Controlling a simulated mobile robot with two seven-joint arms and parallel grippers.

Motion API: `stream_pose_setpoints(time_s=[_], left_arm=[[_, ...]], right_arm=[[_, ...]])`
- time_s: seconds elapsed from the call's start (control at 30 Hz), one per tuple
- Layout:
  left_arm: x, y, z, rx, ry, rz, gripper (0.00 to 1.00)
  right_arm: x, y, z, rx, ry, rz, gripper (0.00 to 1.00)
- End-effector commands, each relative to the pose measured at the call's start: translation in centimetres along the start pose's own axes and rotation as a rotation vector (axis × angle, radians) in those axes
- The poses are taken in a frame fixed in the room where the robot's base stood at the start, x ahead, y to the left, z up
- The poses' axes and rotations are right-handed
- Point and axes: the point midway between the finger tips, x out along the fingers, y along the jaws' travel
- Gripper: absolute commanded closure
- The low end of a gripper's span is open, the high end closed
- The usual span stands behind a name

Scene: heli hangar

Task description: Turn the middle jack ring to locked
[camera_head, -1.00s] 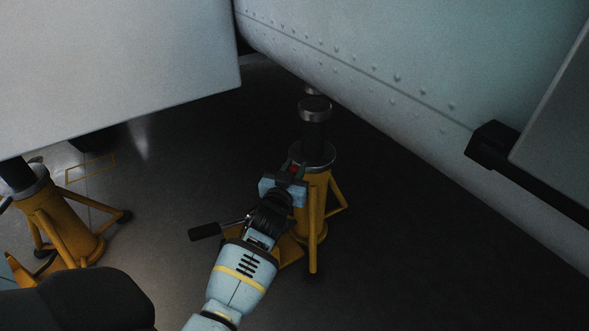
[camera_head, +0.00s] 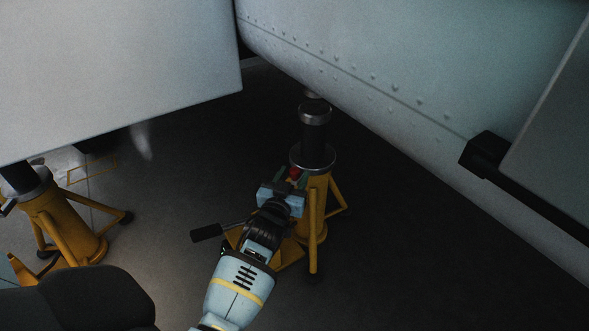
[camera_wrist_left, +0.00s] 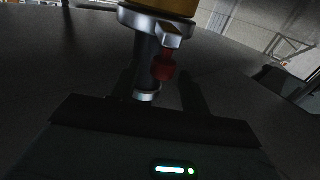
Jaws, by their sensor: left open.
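The middle jack (camera_head: 318,200) is a yellow tripod stand with a dark column. A silver ring (camera_head: 322,160) sits at the top of its yellow body. A red knob (camera_head: 294,173) sticks out from the ring toward my arm. In the left wrist view the silver ring (camera_wrist_left: 130,17) and the red knob (camera_wrist_left: 163,66) hang from the top, with the column behind. My left gripper (camera_head: 290,177) is open at the knob, its two dark fingers (camera_wrist_left: 158,90) apart on either side of it. I cannot tell whether they touch it. My right gripper is not in view.
Another yellow jack (camera_head: 65,220) stands at the left. A pale riveted hull (camera_head: 420,80) hangs low over the middle jack, with a pale panel (camera_head: 110,70) at upper left. A black handle (camera_head: 207,232) juts left near my wrist. Dark floor at right is clear.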

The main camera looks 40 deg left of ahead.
Motion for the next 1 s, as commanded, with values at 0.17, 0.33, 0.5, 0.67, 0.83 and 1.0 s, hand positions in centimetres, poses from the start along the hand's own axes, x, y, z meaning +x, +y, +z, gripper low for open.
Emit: stream_pose_setpoints(time_s=[0.17, 0.33, 0.5, 0.67, 0.83, 1.0], left_arm=[[-3.1, 0.0, -0.4, -0.002, 0.000, 0.000, 0.54], [-4.8, 0.0, -0.3, -0.002, 0.001, 0.000, 0.54], [-5.4, 0.0, -0.1, -0.001, 0.001, 0.000, 0.54], [-5.4, 0.0, 0.0, -0.001, 0.001, 0.000, 0.54], [-5.4, 0.0, 0.0, -0.001, 0.001, 0.000, 0.54], [-5.4, 0.0, -0.1, -0.001, 0.001, 0.000, 0.54]], right_arm=[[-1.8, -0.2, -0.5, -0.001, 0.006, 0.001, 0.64], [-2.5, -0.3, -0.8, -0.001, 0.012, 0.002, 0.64], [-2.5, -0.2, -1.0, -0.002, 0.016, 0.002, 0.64], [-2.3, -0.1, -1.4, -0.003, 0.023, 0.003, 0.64], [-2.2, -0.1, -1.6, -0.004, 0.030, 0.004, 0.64], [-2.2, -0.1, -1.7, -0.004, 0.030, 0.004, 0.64]])
